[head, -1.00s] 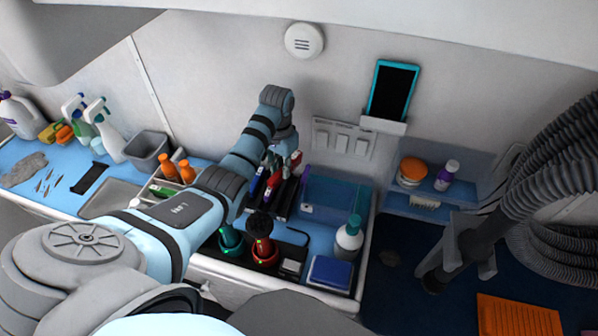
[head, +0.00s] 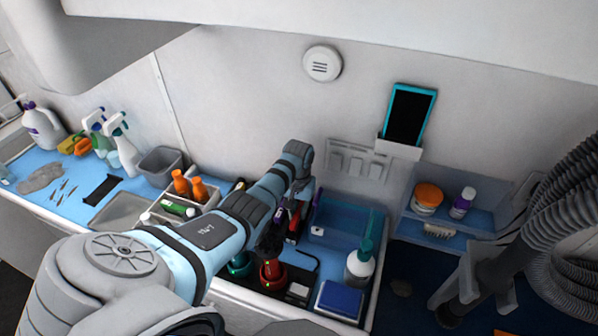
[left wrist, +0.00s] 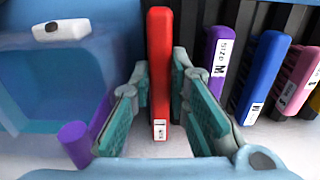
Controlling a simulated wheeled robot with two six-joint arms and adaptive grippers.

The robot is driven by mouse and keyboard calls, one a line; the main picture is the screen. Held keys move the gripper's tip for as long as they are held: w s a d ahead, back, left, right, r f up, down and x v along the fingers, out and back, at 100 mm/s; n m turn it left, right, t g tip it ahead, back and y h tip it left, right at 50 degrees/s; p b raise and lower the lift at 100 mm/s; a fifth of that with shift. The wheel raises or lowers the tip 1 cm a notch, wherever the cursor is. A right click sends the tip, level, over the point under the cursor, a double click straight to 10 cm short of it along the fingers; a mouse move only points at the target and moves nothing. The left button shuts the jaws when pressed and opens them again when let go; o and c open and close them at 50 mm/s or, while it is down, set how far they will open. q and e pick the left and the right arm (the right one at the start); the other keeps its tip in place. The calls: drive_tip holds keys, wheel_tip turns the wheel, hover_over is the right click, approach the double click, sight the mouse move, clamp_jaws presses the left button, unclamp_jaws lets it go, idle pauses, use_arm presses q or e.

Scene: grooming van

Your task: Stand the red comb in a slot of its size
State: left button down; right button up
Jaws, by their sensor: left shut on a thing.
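My left gripper (head: 291,206) reaches down at the black rack in the head view, where its arm hides much of it. In the left wrist view its teal-padded fingers (left wrist: 160,105) are shut on the red comb (left wrist: 159,65). The comb points lengthwise away from the wrist camera, with a white label on its near end. The black slotted rack (left wrist: 292,18) is behind and to the right. Purple (left wrist: 214,62), blue (left wrist: 262,75) and pink (left wrist: 296,80) combs with size labels stand in it. I cannot tell whether the red comb's lower edge is in a slot. My right gripper is out of view.
A clear blue bin (head: 345,222) stands right of the rack. A white bottle with a teal top (head: 360,262) and a blue box (head: 340,300) are at the front right. Red (head: 272,272) and green (head: 240,265) holders stand in front of the rack.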

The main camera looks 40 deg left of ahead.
use_arm(q)
drive_tip(key=shift+f+b, duration=0.35)
drive_tip(key=shift+f, duration=0.1)
idle(0.4)
drive_tip(key=c, duration=1.5)
unclamp_jaws()
drive_tip(key=shift+o, duration=0.2)
drive_tip(key=shift+a, duration=0.1)
